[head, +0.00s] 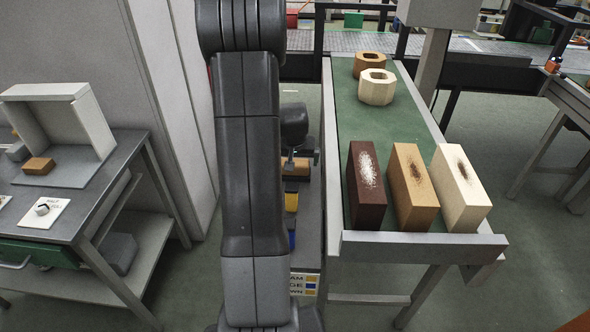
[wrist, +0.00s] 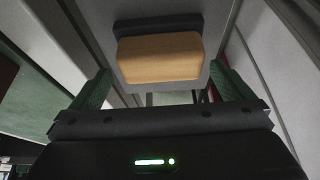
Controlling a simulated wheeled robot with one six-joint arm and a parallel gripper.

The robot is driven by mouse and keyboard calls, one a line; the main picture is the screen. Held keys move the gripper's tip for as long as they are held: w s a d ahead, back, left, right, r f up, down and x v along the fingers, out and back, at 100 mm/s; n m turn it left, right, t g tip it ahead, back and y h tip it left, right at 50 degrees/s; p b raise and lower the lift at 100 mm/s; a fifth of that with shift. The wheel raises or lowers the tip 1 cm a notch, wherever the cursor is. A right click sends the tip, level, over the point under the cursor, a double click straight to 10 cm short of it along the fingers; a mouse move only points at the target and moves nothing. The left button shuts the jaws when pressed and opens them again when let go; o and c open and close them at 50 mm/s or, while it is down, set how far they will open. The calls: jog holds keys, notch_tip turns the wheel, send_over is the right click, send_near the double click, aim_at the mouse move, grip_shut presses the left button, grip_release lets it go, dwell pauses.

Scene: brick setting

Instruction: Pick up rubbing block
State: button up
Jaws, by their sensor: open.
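A tan wooden block with a dark strip along its upper edge (wrist: 160,60), which looks like the rubbing block, shows at the top middle of the wrist view. It lies beyond my gripper (wrist: 159,82). My gripper is open, with one green finger on each side of the picture and visible gaps between the fingers and the block. In the head view my arm covers the middle, and I cannot make out the fingers there. A brown-orange piece (head: 297,168) shows just right of my arm; I cannot tell whether it is the same block.
A narrow green-topped table (head: 352,120) holds dark brown, tan and cream bricks with powdery patches, and two hollow pieces behind. Yellow (head: 291,201) and blue items and a colour label sit beside my arm. A grey bench (head: 110,178) with a small wooden block (head: 38,166) stands left.

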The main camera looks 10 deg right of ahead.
jog(key=shift+x, duration=1.9)
jog(key=shift+s+a, duration=0.1)
jog(key=c, duration=0.9)
notch_tip(320, 180, up, 10)
